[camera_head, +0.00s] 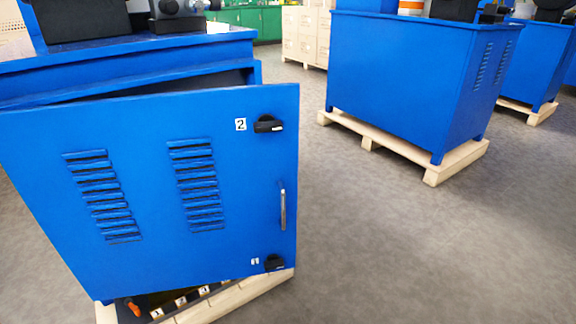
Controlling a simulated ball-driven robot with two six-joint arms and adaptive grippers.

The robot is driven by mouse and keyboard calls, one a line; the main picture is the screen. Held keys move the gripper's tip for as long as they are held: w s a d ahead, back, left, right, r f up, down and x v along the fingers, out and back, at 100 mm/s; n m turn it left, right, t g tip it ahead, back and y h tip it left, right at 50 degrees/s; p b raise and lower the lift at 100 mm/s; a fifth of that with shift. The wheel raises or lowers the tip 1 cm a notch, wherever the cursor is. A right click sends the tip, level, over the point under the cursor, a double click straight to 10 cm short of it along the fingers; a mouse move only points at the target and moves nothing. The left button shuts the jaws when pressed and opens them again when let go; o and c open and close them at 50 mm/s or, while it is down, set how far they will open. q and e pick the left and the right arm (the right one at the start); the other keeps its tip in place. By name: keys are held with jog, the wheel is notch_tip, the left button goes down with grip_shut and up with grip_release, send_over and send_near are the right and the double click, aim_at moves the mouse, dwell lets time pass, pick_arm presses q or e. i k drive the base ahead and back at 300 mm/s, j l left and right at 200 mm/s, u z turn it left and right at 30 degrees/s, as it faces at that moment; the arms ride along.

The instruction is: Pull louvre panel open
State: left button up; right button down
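The blue louvre panel (150,185) fills the left of the head view. It stands swung out from its blue cabinet (130,65), with a dark gap above it and the inside showing below. It has two columns of louvre slots. A metal bar handle (283,204) is near its right edge. A black latch (269,124) beside the label 2 is at upper right, and another black latch (275,263) beside the label 1 is at lower right. Neither of my grippers is in view.
The cabinet stands on a pale wooden pallet (240,294). Beneath the panel an orange item (133,307) and labelled parts show. Another blue cabinet (400,80) on a pallet (395,144) stands at upper right. The grey floor (430,240) at right is clear.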

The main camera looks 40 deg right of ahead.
aim_at(145, 193)
jog(key=i+l+z, duration=0.1)
jog(key=i+l, duration=0.25)
jog(key=l, duration=0.15)
jog(key=i+l+z, duration=0.1)
jog(key=i+l, duration=0.25)
jog(key=l, duration=0.15)
